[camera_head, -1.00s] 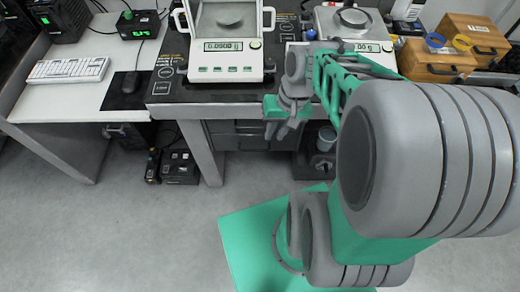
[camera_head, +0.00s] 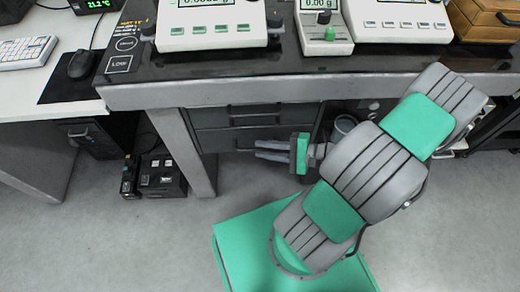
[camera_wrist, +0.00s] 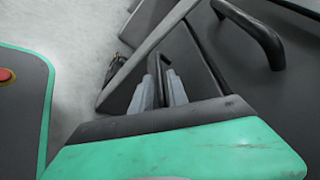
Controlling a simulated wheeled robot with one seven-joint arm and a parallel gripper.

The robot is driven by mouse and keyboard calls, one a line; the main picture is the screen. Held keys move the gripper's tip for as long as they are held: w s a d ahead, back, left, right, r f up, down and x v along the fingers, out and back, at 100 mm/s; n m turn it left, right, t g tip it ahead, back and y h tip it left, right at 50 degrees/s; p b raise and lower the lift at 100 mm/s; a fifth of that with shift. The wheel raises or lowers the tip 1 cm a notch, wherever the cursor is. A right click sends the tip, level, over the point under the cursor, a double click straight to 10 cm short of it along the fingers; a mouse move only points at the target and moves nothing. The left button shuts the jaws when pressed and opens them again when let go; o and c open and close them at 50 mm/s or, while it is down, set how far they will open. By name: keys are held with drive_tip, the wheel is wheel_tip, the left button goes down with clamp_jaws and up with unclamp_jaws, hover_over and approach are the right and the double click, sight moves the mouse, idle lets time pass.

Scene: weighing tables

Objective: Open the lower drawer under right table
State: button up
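The right table (camera_head: 300,92) has a dark grey drawer unit below its top. The upper drawer (camera_head: 215,118) is shut, with a black bar handle. The lower drawer (camera_head: 215,140) below it looks flush with the unit. My gripper (camera_head: 258,150) is level with the lower drawer, its fingers pointing left in the head view. In the wrist view my gripper (camera_wrist: 165,82) has its two grey fingers close together, one on each side of a dark handle (camera_wrist: 166,72), and looks shut on it. Another black handle (camera_wrist: 255,35) is at the upper right there.
A table leg (camera_head: 185,150) stands left of the drawers, with small black boxes (camera_head: 162,175) on the floor beyond it. A grey cup (camera_head: 345,124) is under the table behind my arm. Balances (camera_head: 212,25) stand on the tabletop.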

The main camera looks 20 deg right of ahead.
drive_tip(key=shift+x, duration=0.9)
drive_tip(key=shift+c, duration=0.3)
clamp_jaws()
idle(0.4)
